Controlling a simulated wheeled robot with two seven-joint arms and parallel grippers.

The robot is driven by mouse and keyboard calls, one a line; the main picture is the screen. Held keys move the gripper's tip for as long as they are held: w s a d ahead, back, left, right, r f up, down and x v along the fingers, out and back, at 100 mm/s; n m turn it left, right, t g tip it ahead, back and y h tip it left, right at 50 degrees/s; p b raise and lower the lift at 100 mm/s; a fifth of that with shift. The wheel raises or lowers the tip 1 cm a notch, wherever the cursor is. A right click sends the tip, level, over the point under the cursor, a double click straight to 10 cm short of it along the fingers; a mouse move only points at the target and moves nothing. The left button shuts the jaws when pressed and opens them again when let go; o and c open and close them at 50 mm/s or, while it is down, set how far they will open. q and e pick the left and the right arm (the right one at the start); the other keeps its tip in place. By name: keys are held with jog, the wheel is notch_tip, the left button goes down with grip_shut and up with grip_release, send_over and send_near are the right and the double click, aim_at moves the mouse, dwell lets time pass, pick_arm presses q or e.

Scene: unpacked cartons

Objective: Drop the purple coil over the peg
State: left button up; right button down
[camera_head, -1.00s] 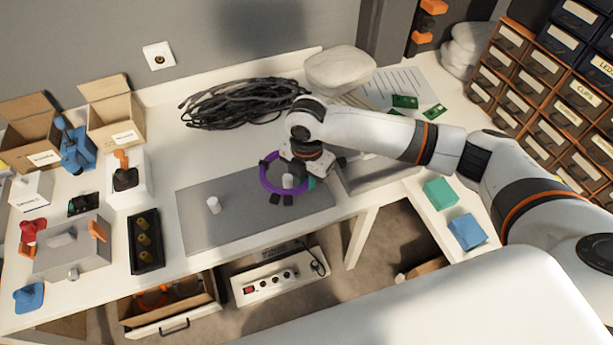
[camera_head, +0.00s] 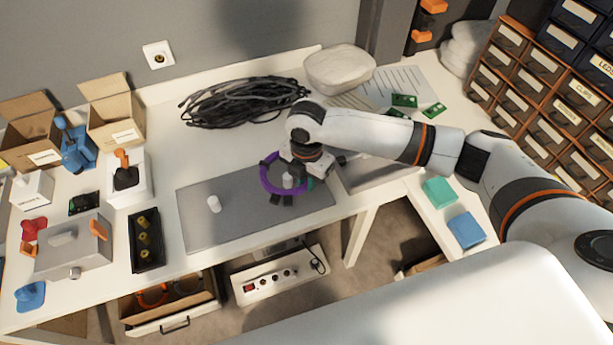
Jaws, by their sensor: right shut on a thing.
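The purple coil (camera_head: 267,181) is a ring with dark bands, at the right part of the grey mat (camera_head: 240,226). My right gripper (camera_head: 297,170) is shut on the coil at its right, far side. A white peg (camera_head: 288,181) shows inside the ring's outline, near its right side. I cannot tell whether the coil lies on the mat or is held a little above it. A second white peg (camera_head: 214,204) stands on the mat to the left, with nothing around it. A bit of teal shows just right of the coil, mostly hidden by my gripper. My left gripper is not in view.
A black cable bundle (camera_head: 240,102) lies behind the mat. A black tray (camera_head: 146,240) with yellow parts and a grey box (camera_head: 75,248) stand at left. A teal block (camera_head: 440,191) and a blue block (camera_head: 466,230) sit at right. The mat's left part is mostly clear.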

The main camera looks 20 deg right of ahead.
aim_at(306, 197)
jog(key=shift+f+b, duration=0.9)
jog(key=shift+f, duration=1.4)
jog(key=c, duration=1.2)
grip_release()
jog(key=shift+r, duration=0.15)
notch_tip(306, 197, up, 12)
jog(key=shift+f, duration=0.1)
